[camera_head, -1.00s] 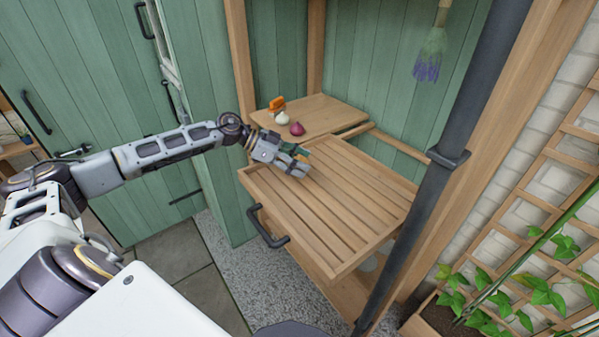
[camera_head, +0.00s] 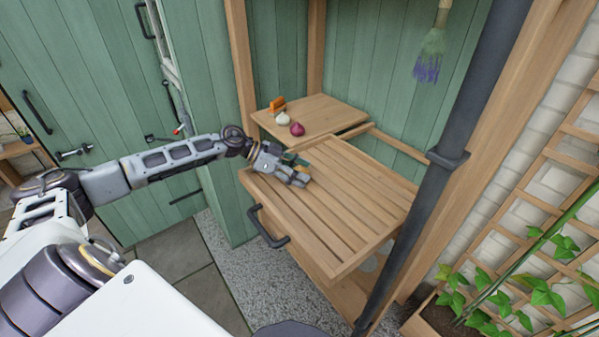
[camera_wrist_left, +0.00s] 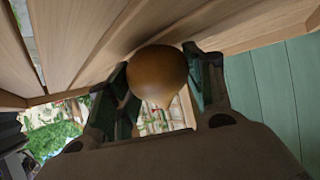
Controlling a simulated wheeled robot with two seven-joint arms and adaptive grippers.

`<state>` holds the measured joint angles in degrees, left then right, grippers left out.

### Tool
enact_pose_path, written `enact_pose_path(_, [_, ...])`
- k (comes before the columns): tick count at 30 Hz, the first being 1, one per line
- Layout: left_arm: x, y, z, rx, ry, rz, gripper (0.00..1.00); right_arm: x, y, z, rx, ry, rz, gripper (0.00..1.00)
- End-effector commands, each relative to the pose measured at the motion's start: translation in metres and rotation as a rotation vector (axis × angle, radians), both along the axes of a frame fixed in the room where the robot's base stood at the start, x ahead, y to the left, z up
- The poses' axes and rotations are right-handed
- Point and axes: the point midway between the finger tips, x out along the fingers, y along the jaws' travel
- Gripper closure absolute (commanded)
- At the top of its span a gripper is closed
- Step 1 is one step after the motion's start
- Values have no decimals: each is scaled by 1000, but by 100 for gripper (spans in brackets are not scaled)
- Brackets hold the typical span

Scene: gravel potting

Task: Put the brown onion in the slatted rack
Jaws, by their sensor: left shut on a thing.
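The brown onion (camera_wrist_left: 157,75) sits between the two fingers of my left gripper (camera_wrist_left: 160,85) in the left wrist view, and the fingers are shut on it. The slatted rack (camera_head: 345,200) is a pulled-out wooden tray with a black handle. In the head view my left gripper (camera_head: 298,177) is low at the rack's back left part, and the onion is hidden there by the gripper. In the wrist view the slats lie right beyond the onion; I cannot tell whether it touches them. My right gripper is not in view.
A wooden board (camera_head: 320,112) behind the rack holds a white onion (camera_head: 282,119), a red onion (camera_head: 297,129) and an orange object (camera_head: 277,104). A dark post (camera_head: 430,160) stands at the rack's right. The rest of the rack is bare.

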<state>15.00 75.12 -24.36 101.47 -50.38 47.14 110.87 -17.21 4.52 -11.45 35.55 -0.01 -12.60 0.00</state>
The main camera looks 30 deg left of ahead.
Motion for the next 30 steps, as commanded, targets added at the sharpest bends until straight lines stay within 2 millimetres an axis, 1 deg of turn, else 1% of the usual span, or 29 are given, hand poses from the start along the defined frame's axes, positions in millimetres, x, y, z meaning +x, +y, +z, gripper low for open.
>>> enact_pose_path(7, [0,0,-2,-1,0,0,74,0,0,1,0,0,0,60])
enact_pose_path(8, [0,0,-2,0,1,0,45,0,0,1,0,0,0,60])
enact_pose_path(12, [0,0,-2,0,0,0,27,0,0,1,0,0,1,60])
enact_pose_path(26, [0,0,0,0,-1,0,27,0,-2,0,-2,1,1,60])
enact_pose_path(30, [-2,4,2,1,2,0,27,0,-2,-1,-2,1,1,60])
